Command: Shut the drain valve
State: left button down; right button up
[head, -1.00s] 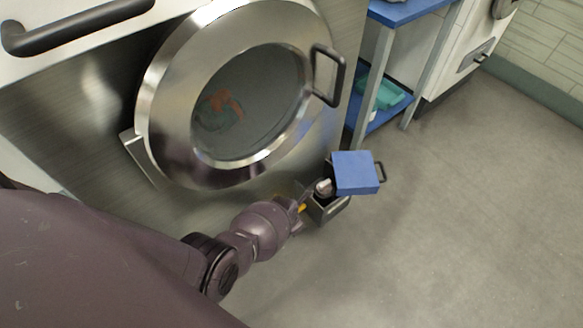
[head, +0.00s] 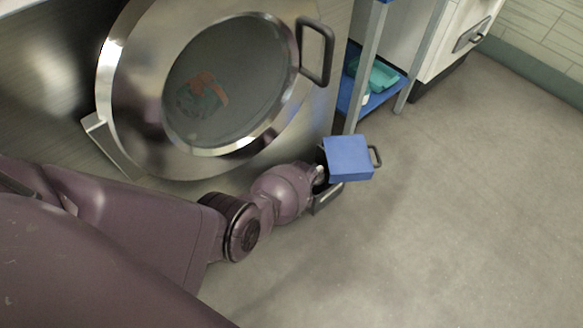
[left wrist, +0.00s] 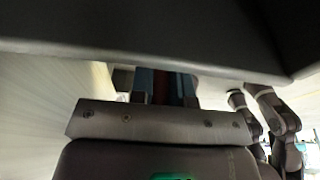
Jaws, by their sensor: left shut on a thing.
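My right gripper is not in view.
The washer's round steel door (head: 135,90) with its dark handle (head: 316,50) stands just above my arm. A blue-shelved rack (head: 352,108) holding teal cloth (head: 375,74) is behind the lid. The grey floor (head: 470,220) to the right is clear.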

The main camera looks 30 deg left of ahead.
pick_arm(q)
jog(key=shift+s, duration=0.1)
jog(key=c, duration=1.1)
grip_release()
jog(key=p+v, duration=0.4)
jog(key=v, duration=0.6)
jog(key=shift+r, duration=0.35)
jog(key=shift+c, duration=0.3)
